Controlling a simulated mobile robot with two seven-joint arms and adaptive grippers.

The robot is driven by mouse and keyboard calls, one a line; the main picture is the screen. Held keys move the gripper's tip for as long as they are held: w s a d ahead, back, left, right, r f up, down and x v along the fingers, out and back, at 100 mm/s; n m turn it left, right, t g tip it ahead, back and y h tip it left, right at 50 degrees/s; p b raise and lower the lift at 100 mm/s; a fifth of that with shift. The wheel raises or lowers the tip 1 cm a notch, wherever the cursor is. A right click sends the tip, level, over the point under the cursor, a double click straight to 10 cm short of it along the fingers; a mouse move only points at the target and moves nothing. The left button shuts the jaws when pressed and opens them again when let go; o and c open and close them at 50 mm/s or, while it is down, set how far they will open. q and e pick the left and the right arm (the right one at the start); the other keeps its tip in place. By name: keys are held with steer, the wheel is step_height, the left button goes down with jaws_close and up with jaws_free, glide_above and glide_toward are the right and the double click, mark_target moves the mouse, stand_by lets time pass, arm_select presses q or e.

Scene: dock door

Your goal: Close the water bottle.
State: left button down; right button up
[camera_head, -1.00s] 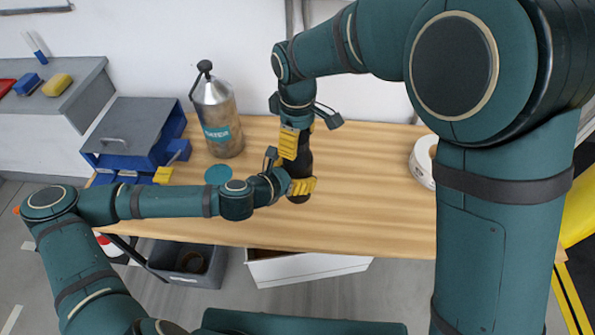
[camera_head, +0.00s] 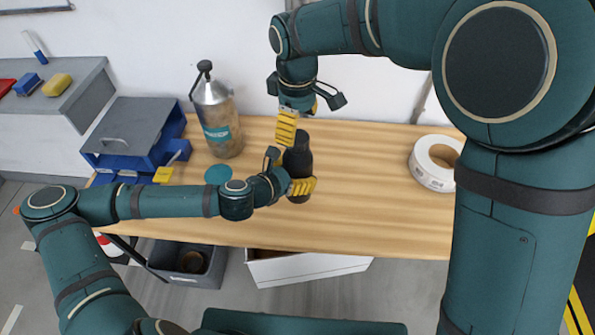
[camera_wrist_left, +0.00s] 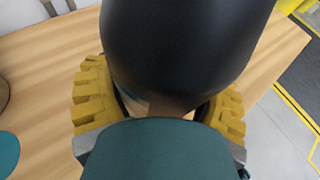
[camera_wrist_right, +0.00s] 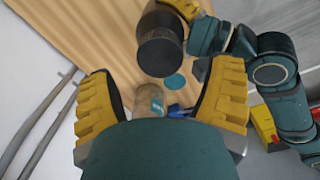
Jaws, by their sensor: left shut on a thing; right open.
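The water bottle (camera_head: 299,164) is dark and stands upright on the wooden table, with a narrower dark top (camera_head: 301,138). My left gripper (camera_head: 301,187) is shut around its lower body; the left wrist view shows the dark bottle (camera_wrist_left: 185,45) between the yellow fingers. My right gripper (camera_head: 288,130) is open and empty, above and slightly left of the bottle top. In the right wrist view the round dark top (camera_wrist_right: 159,52) lies beyond the spread fingers, apart from them. Whether the cap is fully tightened cannot be told.
A metal flask (camera_head: 218,120) and teal disc (camera_head: 218,174) are left of the bottle. A blue-grey box (camera_head: 130,140) is farther left. A white tape roll (camera_head: 432,180) lies right. The table (camera_head: 375,170) between bottle and roll is clear.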

steer(key=o, duration=0.3)
steer(key=shift+o, duration=0.2)
step_height(320, 180, up, 12)
steer(key=shift+s, duration=0.15)
stand_by(0.4)
